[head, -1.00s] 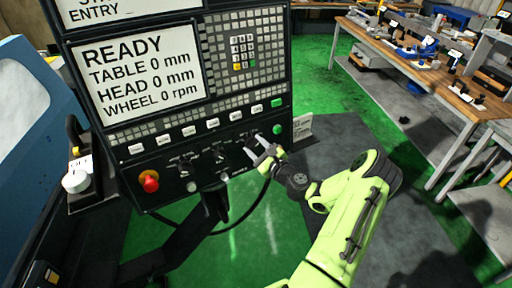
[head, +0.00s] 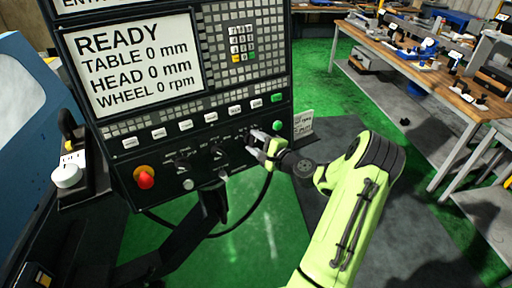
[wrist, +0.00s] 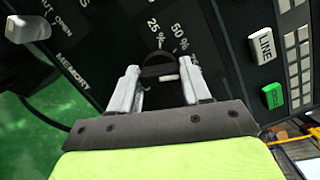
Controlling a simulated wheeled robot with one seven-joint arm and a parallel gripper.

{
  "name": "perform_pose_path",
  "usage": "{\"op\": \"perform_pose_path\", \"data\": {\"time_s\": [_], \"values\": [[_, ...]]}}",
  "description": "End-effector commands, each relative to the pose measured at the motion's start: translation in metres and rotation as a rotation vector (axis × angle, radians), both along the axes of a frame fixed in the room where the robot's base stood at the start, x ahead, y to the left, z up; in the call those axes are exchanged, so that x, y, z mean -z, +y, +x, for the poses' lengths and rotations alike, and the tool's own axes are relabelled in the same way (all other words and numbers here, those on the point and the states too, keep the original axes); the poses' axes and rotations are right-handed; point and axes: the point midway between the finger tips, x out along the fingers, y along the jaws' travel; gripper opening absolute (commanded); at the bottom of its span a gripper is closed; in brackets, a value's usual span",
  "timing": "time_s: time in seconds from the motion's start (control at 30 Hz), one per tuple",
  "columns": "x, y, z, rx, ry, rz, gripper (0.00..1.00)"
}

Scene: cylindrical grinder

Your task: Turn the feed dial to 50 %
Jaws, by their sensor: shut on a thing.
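The feed dial (wrist: 159,72) is a dark round knob on the black control panel, with 25 % and 50 % marks printed just beyond it in the wrist view. My gripper (wrist: 160,84) has its two pale fingers on either side of the dial, shut on it. In the head view my gripper (head: 258,142) reaches the lower right of the panel (head: 205,165) and mostly hides the dial. The dial's pointer cannot be made out clearly.
A red stop button (head: 145,179) sits at the panel's lower left, with other knobs (head: 221,154) between. A green button (wrist: 272,96) and a LINE key (wrist: 264,45) are right of the dial. A cable (head: 262,200) hangs below. A workbench (head: 420,75) stands at the right.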

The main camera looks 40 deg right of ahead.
Motion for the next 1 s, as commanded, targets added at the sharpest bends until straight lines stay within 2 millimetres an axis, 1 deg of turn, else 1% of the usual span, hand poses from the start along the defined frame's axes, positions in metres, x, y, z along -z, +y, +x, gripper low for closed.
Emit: {"op": "perform_pose_path", "data": {"time_s": [0.2, 0.5, 0.73, 1.0], "values": [[0.0017, 0.0002, 0.0007, -0.039, 0.041, -0.203, 0.17], [0.0009, 0.0003, 0.0008, -0.083, 0.095, -0.451, 0.17], [-0.0004, 0.0003, 0.0010, -0.108, 0.125, -0.587, 0.17], [-0.0012, 0.0004, 0.0006, -0.125, 0.144, -0.667, 0.17]]}}
